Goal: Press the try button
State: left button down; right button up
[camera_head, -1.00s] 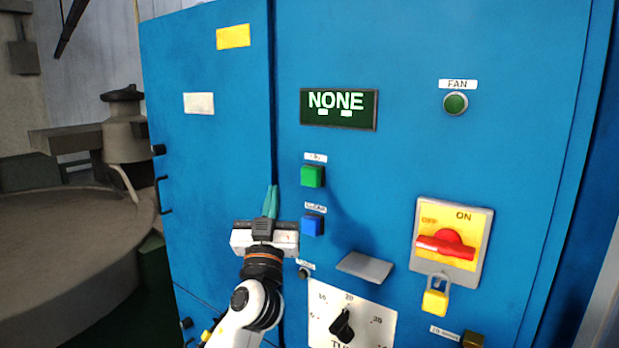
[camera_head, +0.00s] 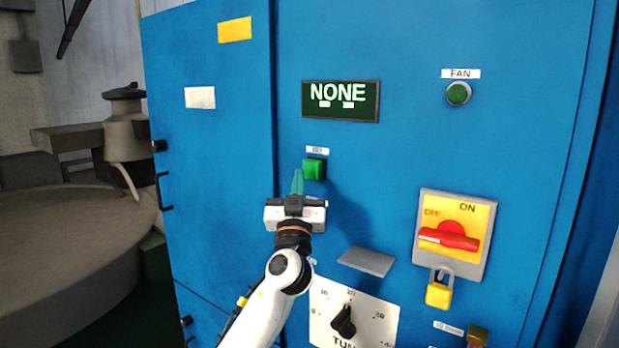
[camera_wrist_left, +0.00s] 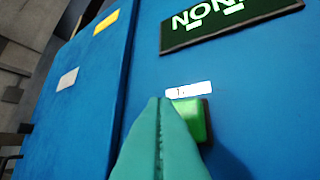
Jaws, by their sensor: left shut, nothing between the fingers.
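A green square button (camera_head: 314,169) with a small white label above it sits on the blue cabinet front, below a dark display reading "NONE" (camera_head: 340,101). The label text is too small to read surely. My left gripper (camera_head: 297,182) is shut and empty, its teal fingertips just below and left of the green button. In the left wrist view the shut fingertips (camera_wrist_left: 160,105) overlap the left edge of the green button (camera_wrist_left: 190,119); I cannot tell whether they touch it. The blue button lower down is hidden behind the gripper. My right gripper is not in view.
A grey ledge (camera_head: 367,261) juts out at the right of my left gripper, above a tuning dial (camera_head: 343,321). A red rotary switch (camera_head: 449,238) with a yellow padlock (camera_head: 438,292) and a green fan button (camera_head: 458,93) are farther right.

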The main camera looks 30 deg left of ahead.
pick_arm(q)
jog(key=shift+w, duration=0.55)
jog(key=shift+b, duration=0.3)
dwell(1.4)
jog(key=shift+w+b, duration=0.25)
jog(key=shift+b, duration=0.1)
jog(key=shift+w+d, duration=0.1)
jog(key=shift+w, duration=0.05)
jog(key=shift+w+b, duration=0.45)
jog(key=shift+b, duration=0.2)
dwell(0.5)
dwell(0.3)
jog(key=shift+s, duration=0.9)
